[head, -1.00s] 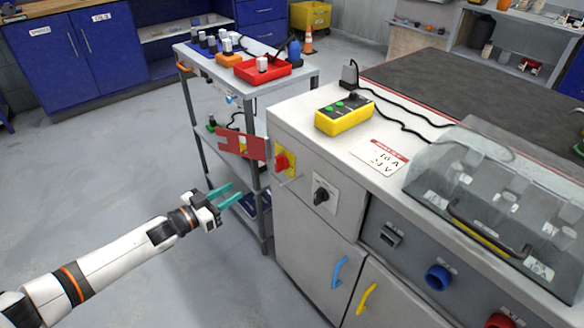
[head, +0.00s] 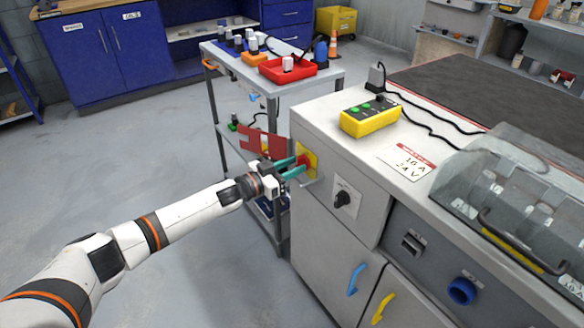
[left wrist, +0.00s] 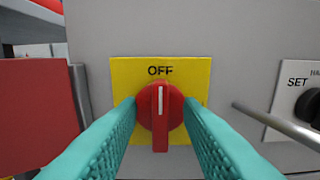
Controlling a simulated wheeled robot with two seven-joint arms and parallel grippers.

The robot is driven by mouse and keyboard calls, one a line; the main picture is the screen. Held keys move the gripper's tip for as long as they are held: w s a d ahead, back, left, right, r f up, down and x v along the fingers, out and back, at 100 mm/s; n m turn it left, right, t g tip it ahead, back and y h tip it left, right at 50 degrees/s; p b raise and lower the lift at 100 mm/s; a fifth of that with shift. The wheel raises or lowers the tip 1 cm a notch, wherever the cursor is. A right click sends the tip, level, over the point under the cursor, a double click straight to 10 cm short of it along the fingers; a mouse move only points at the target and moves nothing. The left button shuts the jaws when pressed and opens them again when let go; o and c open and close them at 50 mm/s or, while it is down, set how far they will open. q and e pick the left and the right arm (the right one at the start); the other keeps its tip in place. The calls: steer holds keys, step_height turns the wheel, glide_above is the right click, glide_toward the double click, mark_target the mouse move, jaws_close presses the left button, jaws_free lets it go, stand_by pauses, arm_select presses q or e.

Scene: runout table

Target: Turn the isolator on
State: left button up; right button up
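The isolator is a red rotary knob (left wrist: 160,115) on a yellow plate (left wrist: 188,76) on the cabinet's side face. The knob's white line is upright and points at the word OFF. In the head view the yellow plate (head: 311,158) is partly hidden by my left gripper (head: 298,168). In the left wrist view my left gripper (left wrist: 160,112) has its teal fingers apart, one on each side of the knob. I cannot tell whether they touch it. My right gripper is not in view.
A red hinged plate (left wrist: 38,115) stands open left of the isolator, and a metal rod (left wrist: 275,125) sticks out on its right. A black SET switch (head: 342,199) is further right. A trolley (head: 335,75) stands behind.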

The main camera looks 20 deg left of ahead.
arm_select(q)
jaws_close()
